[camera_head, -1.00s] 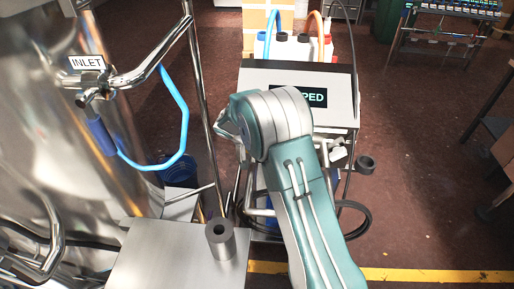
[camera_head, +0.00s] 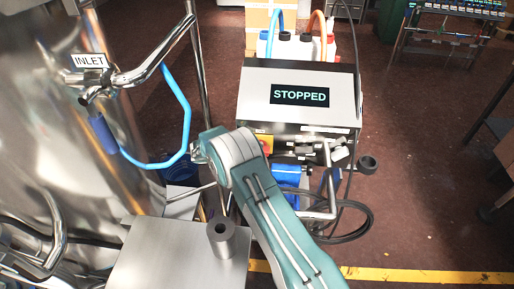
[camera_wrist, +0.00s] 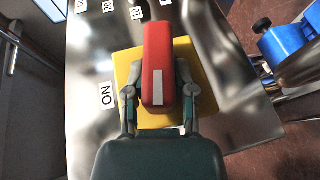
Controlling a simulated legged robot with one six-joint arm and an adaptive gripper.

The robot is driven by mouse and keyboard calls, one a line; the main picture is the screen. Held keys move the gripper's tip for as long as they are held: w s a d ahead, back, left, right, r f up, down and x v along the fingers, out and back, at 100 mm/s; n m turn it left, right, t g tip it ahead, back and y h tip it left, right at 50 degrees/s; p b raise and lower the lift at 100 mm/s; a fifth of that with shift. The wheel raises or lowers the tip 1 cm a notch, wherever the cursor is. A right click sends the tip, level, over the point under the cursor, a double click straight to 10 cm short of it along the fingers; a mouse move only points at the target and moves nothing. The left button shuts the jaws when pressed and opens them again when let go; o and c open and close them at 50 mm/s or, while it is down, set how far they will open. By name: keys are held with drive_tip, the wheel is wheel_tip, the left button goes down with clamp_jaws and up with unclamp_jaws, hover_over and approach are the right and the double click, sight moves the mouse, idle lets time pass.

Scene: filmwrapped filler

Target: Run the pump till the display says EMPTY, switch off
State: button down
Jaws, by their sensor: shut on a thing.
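The pump unit's display (camera_head: 299,95) reads STOPPED. In the wrist view, a red switch handle (camera_wrist: 157,60) with a white stripe stands on a yellow plate (camera_wrist: 183,55). My gripper (camera_wrist: 159,98) is shut on the handle, one finger at each side. The handle lies upright in that picture. An ON label (camera_wrist: 106,95) is left of the plate, turned sideways. A white edge shows below the plate, its text hidden by my gripper. In the head view, the yellow plate's edge (camera_head: 265,144) shows beside my arm, which hides the gripper.
A steel tank with an INLET label (camera_head: 90,61) and a blue hose (camera_head: 184,120) stands at left. A blue motor (camera_head: 286,177) and black cable are under the display.

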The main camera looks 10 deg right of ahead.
drive_tip(key=shift+a+f+n+h, duration=0.15)
drive_tip(key=shift+n+h, duration=0.1)
drive_tip(key=shift+h, duration=0.3)
drive_tip(key=shift+f+n+h, duration=0.15)
drive_tip(key=shift+n+h, duration=0.1)
drive_tip(key=shift+h, duration=0.3)
drive_tip(key=shift+c, duration=2.2)
unclamp_jaws()
drive_tip(key=shift+w+a, duration=0.1)
drive_tip(key=shift+a, duration=0.05)
drive_tip(key=a, duration=0.7)
drive_tip(key=shift+s+a, duration=0.3)
